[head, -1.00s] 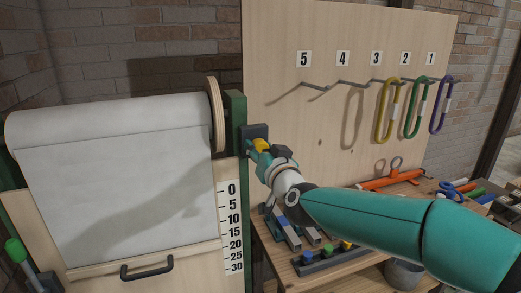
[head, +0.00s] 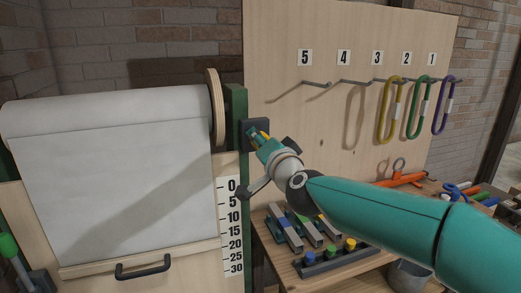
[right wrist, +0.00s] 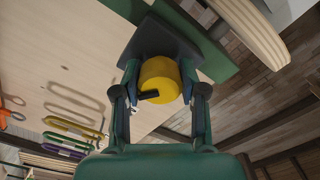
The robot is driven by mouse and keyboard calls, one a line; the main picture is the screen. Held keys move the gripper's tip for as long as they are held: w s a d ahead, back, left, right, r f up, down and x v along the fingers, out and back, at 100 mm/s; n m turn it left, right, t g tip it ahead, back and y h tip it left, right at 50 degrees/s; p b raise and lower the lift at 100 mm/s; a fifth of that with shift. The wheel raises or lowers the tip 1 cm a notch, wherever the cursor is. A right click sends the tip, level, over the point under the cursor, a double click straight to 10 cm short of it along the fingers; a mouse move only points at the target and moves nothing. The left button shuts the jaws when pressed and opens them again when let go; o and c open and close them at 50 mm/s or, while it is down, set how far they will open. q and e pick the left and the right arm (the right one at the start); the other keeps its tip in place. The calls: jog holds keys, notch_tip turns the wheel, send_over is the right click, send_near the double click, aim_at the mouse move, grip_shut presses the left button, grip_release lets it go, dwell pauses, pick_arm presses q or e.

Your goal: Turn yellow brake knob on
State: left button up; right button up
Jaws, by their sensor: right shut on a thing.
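The yellow brake knob (right wrist: 160,80) sits on a dark square mount (head: 284,130) on the green post beside the paper roll. In the right wrist view it lies between the two fingers of my right gripper (right wrist: 160,97), which is shut on it. A black pointer on the knob points toward the left in that view. In the head view my right gripper (head: 262,140) covers most of the knob, and only a bit of yellow shows. My left gripper is not in view.
The green post (head: 235,120) and the white roll (head: 110,112) stand left of the knob. A pegboard (head: 350,60) with numbered hooks and coloured carabiners is behind. Blocks and tools lie on the wooden bench (head: 345,262) below.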

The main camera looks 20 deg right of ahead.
jog(key=m+b, duration=0.1)
jog(key=m, duration=0.1)
jog(key=m+b, duration=0.1)
jog(key=m, duration=0.2)
jog(key=shift+f+m, duration=0.2)
jog(key=shift+m, duration=0.1)
jog(key=m+b, duration=0.1)
jog(key=m, duration=0.3)
jog(key=shift+m+b, duration=0.35)
jog(key=shift+m, duration=0.05)
jog(key=shift+f, duration=0.1)
jog(key=o, duration=1.1)
jog(key=shift+d, duration=0.15)
jog(key=shift+o, duration=0.2)
jog(key=shift+r, duration=0.2)
jog(key=shift+s, duration=0.4)
jog(key=s, duration=1.1)
